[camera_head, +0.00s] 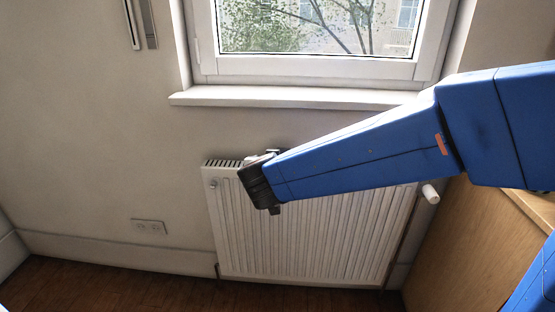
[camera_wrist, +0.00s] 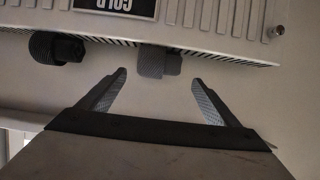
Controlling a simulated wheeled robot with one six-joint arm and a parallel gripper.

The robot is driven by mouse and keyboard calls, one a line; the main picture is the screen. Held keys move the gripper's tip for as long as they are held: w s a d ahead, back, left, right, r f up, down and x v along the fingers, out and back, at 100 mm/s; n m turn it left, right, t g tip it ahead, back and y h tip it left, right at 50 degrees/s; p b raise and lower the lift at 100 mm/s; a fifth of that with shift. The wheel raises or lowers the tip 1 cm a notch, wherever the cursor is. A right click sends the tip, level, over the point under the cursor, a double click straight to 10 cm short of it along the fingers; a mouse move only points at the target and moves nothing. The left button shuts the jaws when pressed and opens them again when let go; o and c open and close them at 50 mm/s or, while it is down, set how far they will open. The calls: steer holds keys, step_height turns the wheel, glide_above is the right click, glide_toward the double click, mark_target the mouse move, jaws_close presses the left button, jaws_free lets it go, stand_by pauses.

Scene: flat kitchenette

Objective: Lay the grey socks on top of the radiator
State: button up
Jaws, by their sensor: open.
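The white radiator (camera_head: 310,235) is fixed to the wall under the window; its slotted top edge also crosses the top of the wrist view (camera_wrist: 225,58). A grey bundle (camera_wrist: 158,62), which looks like the grey socks, lies at that top edge, partly over the slots. My gripper (camera_wrist: 160,78) is open, its two fingers apart on either side just short of the grey bundle, with nothing held between them. In the head view my gripper's dark end is above the radiator's left part, and the arm hides much of the radiator top.
A darker rolled bundle (camera_wrist: 57,47) lies on the same radiator edge, left of the grey one in the wrist view. A black lettered label (camera_wrist: 115,7) is on the radiator front. The window sill (camera_head: 285,97) juts out above. A wooden cabinet (camera_head: 465,240) stands at right.

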steer(key=s+d+r+n+g+y, duration=0.1)
steer(key=s+d+r+n+y, duration=0.2)
steer(key=s+d+r+y, duration=0.5)
steer(key=s+d+f+m+g+h, duration=0.1)
steer(key=s+d+f+g+h, duration=0.1)
steer(key=s+d+f, duration=0.2)
steer(key=s+d+f+g+h, duration=0.3)
steer(key=s+d+f, duration=0.2)
steer(key=s+d, duration=0.6)
steer(key=s+d+f+m+g+h, duration=0.1)
steer(key=s+d+f+g+h, duration=0.1)
steer(key=s+d+f, duration=0.3)
steer(key=s+d, duration=0.2)
steer(key=d, duration=0.2)
steer(key=shift+s+d+f+m+g+h, duration=0.25)
steer(key=shift+s+d+m+g+h, duration=0.05)
steer(key=shift+d+g, duration=0.1)
